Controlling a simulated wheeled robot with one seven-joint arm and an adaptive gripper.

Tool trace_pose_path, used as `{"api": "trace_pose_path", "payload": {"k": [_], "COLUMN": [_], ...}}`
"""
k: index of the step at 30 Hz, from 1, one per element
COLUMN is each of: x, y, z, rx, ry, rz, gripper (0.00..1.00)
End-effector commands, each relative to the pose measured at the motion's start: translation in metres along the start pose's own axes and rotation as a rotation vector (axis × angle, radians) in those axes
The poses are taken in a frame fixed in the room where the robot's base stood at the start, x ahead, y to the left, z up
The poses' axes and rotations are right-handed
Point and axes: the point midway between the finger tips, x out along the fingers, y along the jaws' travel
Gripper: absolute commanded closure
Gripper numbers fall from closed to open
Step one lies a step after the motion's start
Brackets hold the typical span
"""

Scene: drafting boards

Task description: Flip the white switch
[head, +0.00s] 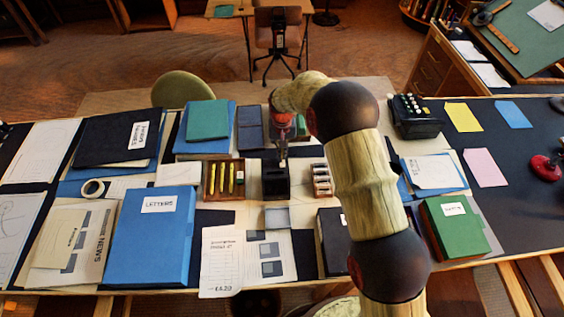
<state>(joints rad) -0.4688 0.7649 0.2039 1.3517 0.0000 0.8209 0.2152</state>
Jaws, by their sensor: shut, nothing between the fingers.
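I cannot make out a white switch for certain in the head view. My gripper (283,163) points down over the middle of the desk and looks small and narrow. Its fingers are shut with nothing between them. The tip appears just above or behind a small black box (275,184); I cannot tell whether it touches. My arm, pale with dark joints, reaches in from the lower right and hides part of the desk right of centre.
A wooden tray with yellow pencils (224,180) is left of the black box, and a small rack (321,181) is to its right. Blue letters box (155,236), green box (455,227) and black typewriter-like device (414,117) crowd the desk. The dark surface at right is clearer.

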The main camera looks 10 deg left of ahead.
Motion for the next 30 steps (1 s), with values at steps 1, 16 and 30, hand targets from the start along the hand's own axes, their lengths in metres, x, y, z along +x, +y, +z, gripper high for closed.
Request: {"api": "trace_pose_path", "payload": {"k": [1, 16, 30], "x": [0.001, 0.008, 0.015], "y": [0.0, 0.0, 0.0], "z": [0.0, 0.0, 0.0], "rx": [0.0, 0.0, 0.0], "ry": [0.0, 0.0, -0.001], "rz": [0.0, 0.0, 0.0], "gripper": [1.0, 1.0, 1.0]}}
